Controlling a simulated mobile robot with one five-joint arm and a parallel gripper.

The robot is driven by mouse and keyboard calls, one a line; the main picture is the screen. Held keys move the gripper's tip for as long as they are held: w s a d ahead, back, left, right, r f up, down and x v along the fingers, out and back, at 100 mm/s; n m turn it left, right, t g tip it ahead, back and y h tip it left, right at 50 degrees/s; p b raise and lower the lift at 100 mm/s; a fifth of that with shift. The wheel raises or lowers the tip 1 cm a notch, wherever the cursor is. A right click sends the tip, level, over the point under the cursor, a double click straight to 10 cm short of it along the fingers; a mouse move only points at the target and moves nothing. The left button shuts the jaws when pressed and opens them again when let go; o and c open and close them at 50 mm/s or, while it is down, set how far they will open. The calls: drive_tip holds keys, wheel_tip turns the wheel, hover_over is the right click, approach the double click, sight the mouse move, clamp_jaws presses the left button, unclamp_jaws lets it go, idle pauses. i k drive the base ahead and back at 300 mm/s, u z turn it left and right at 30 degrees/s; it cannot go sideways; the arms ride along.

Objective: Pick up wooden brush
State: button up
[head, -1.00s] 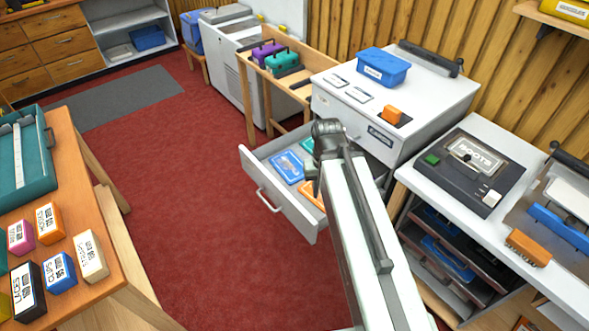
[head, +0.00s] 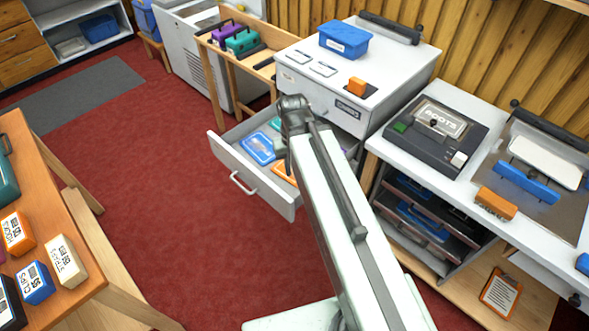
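The wooden brush (head: 496,204) is an orange-brown block with paler bristles below it. It lies on the white bench at the right, in front of a metal plate with a blue bar. My gripper (head: 289,168) is at the far end of my arm, over or near the open drawer (head: 272,190). It is well to the left of the brush and apart from it. Its fingers are small and mostly hidden by my arm, so I cannot tell whether they are open.
A black device (head: 436,130) with a green button stands left of the brush. A metal plate (head: 530,185) carries a blue bar and a white pad. Below the bench are dark trays (head: 430,215) and an orange clipboard (head: 501,296). A wooden table (head: 50,200) with small boxes stands left.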

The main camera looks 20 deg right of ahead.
sight(499, 205)
drive_tip(key=z, duration=1.45)
drive_tip(key=k, duration=0.5)
drive_tip(key=u, duration=0.6)
